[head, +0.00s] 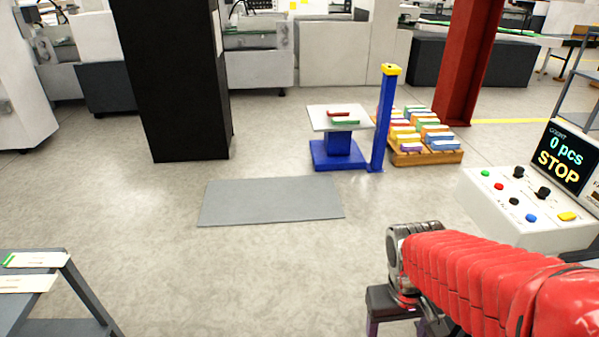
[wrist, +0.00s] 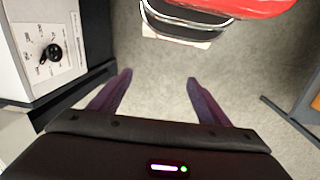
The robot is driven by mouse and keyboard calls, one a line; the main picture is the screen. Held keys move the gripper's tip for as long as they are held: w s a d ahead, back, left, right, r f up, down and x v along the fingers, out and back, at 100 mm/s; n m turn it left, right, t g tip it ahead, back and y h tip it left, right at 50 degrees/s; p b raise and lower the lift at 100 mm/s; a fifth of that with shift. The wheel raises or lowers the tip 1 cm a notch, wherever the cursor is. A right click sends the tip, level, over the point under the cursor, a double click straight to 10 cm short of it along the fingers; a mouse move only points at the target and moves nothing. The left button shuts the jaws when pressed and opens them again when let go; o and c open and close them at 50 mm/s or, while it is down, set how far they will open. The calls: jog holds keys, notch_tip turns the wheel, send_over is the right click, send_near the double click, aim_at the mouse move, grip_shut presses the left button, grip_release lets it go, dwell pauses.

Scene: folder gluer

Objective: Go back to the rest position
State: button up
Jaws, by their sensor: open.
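My gripper (head: 396,326) hangs below the red-sleeved arm at the lower right of the head view, near its bottom edge. In the wrist view my gripper (wrist: 159,77) has its two dark purple fingers spread wide apart. Nothing is between them, and bare concrete floor shows through the gap. The lower part of the gripper is cut off by the edge of the head view.
A control panel (head: 515,215) reading "0 pcs STOP" stands right of my arm. A grey shelf (head: 35,258) holds flat cartons at lower left. A grey mat (head: 270,201), blue scale (head: 340,118), carton pallet (head: 428,158) and black column (head: 175,85) lie beyond open floor.

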jog(key=a+r+t, duration=0.1)
jog(key=r+t, duration=0.1)
jog(key=r, duration=0.4)
jog(key=a+r+t+y, duration=0.1)
jog(key=a+r+t, duration=0.1)
jog(key=r, duration=0.5)
jog(key=shift+s+a+t, duration=0.3)
jog(key=shift+s+t, duration=0.1)
jog(key=shift+t, duration=0.4)
jog(key=shift+c, duration=0.3)
